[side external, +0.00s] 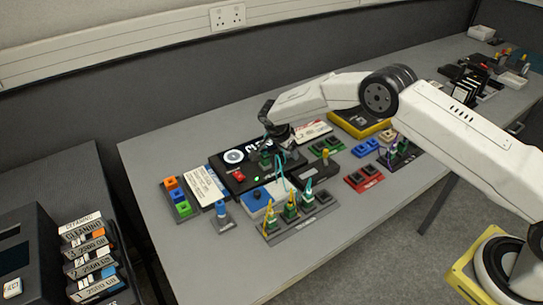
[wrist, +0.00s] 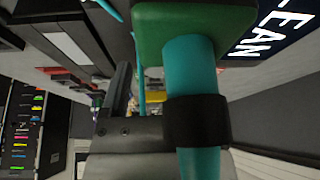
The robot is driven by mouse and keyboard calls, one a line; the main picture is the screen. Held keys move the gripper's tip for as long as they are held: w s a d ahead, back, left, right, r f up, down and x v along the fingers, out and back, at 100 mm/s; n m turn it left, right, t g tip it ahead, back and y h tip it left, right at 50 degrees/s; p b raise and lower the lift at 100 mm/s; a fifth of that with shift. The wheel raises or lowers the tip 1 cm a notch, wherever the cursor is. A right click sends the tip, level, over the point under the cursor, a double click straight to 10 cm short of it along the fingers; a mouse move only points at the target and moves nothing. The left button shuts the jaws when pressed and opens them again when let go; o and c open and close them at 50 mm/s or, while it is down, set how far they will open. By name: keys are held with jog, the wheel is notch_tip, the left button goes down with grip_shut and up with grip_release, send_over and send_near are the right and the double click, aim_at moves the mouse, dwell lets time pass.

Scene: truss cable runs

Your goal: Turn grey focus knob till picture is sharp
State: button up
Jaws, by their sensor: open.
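I cannot pick out a grey focus knob or a picture being focused in either view. My gripper (side external: 272,146) is open and low over the back of the black panel box (side external: 238,182). That box carries a white round emblem (side external: 233,156), a red switch (side external: 238,177) and a small lit green light (side external: 256,178). In the wrist view, a green plug body with a thick teal cable (wrist: 190,75) and a black band (wrist: 197,121) is close in front of my gripper. The dark finger (wrist: 121,92) is left of the cable; the other finger is not clear.
Thin teal cables (side external: 282,165) hang by my gripper. Green connectors (side external: 290,211) stand on a grey block in front, beside a blue-topped block (side external: 264,196). A coloured button block (side external: 179,198) is left. A dark panel lettered "LEAN" (wrist: 269,35) is upper right in the wrist view.

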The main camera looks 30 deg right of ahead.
jog(key=shift+r, duration=0.1)
jog(key=v, duration=0.7)
jog(key=shift+a+r, duration=0.2)
jog(key=shift+r, duration=0.1)
jog(key=s+d+r+n+y, duration=0.1)
jog(key=s+n, duration=0.4)
jog(key=s, duration=0.5)
jog(key=s+d+r+n+t+y, duration=0.1)
jog(key=s+r+n, duration=0.4)
jog(key=s, duration=0.6)
jog(key=s+d+r+n+y, duration=0.2)
jog(key=s+n, duration=0.4)
jog(key=s, duration=0.4)
jog(key=shift+s+d+r+t, duration=0.4)
jog(key=shift+d, duration=0.4)
